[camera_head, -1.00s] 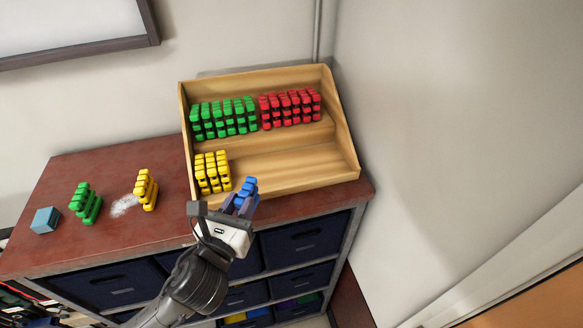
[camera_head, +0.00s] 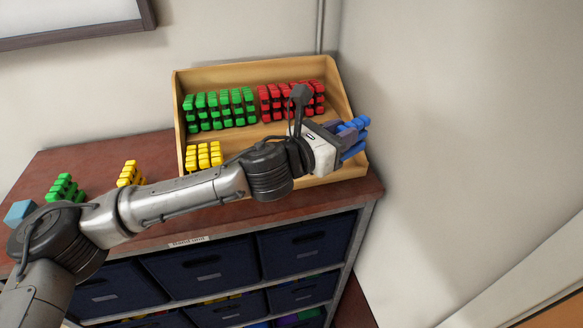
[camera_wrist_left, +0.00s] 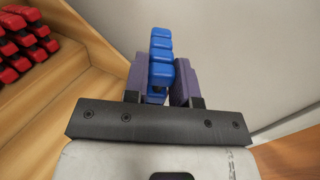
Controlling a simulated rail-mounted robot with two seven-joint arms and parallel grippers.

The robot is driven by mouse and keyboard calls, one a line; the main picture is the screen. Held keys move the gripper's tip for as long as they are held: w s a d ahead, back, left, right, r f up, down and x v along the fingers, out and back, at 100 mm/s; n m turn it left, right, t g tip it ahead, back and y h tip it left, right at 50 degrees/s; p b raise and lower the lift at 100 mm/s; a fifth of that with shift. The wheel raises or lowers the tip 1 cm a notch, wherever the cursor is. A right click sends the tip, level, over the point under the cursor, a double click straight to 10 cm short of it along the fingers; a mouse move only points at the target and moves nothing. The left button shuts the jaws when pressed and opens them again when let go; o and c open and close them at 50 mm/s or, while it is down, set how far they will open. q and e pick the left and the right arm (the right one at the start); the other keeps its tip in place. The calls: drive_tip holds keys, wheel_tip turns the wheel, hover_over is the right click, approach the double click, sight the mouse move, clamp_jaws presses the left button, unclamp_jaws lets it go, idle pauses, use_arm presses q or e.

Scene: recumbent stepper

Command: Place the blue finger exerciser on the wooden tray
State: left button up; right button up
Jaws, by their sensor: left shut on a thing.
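The blue finger exerciser (camera_head: 355,127) is held in my left gripper (camera_head: 347,141), which is shut on it. In the head view they are at the right end of the wooden tray (camera_head: 176,105), a tiered stand on the cabinet top. The left wrist view shows the blue exerciser (camera_wrist_left: 161,58) upright between the purple finger pads (camera_wrist_left: 158,85), with the tray's wooden steps (camera_wrist_left: 60,110) to its left and the grey wall behind. The exerciser appears above or just beyond the tray's right side; its exact height is unclear. My right gripper is not in view.
Green exercisers (camera_head: 220,108) and red ones (camera_head: 285,98) fill the tray's upper step; yellow ones (camera_head: 203,156) stand at lower left. Loose green (camera_head: 65,188) and yellow (camera_head: 130,173) exercisers and a light-blue cube (camera_head: 18,212) sit on the cabinet (camera_head: 80,155). The wall is close at right.

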use_arm(q)
drive_tip(key=shift+w+r, duration=0.1)
drive_tip(key=shift+w, duration=0.25)
drive_tip(key=shift+w+a+f+p, duration=0.75)
drive_tip(key=shift+w+f, duration=1)
drive_tip(key=shift+w+a+f+p, duration=0.7)
drive_tip(key=shift+w+a+f, duration=0.05)
drive_tip(key=shift+w+f, duration=1.05)
drive_tip(key=shift+w+a+f+p, duration=0.75)
drive_tip(key=shift+w+f, duration=0.95)
drive_tip(key=shift+f, duration=0.05)
drive_tip(key=shift+f, duration=0.1)
drive_tip(key=shift+f, duration=0.15)
drive_tip(key=o, duration=0.9)
drive_tip(key=shift+o, duration=0.2)
